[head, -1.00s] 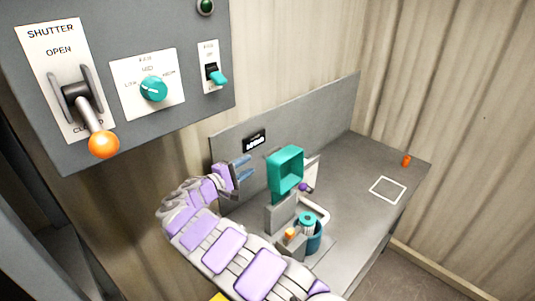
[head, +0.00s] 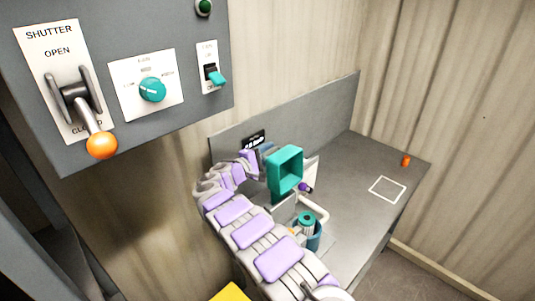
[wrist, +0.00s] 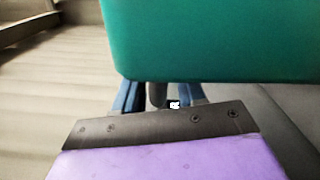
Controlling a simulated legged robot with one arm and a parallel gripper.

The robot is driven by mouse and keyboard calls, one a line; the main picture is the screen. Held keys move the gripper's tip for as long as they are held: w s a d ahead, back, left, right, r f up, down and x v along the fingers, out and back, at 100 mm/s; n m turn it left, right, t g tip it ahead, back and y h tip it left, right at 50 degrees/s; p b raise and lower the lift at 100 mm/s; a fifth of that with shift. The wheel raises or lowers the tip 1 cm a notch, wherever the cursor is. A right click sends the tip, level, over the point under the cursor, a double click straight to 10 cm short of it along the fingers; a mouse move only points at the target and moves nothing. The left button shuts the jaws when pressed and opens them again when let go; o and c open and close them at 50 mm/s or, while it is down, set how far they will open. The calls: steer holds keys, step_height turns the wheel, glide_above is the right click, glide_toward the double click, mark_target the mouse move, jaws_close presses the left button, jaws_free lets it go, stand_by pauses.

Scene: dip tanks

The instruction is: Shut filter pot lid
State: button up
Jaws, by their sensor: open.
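The teal, square, hollow lid (head: 286,170) stands raised on edge above the bench, its open side facing right. The lid (wrist: 215,40) fills the top of that view, very close, and covers the fingertips. I cannot tell whether they touch it.
A grey panel (head: 200,125) with an orange-knobbed shutter lever (head: 102,145), a teal dial (head: 152,89) and a teal switch (head: 216,78) hangs at upper left. The bench (head: 345,190) is clear on the right, except for a small orange item (head: 406,160) near a white outlined square (head: 388,189).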

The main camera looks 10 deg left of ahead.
jaws_close()
stand_by(0.3)
steer(key=shift+b, duration=0.35)
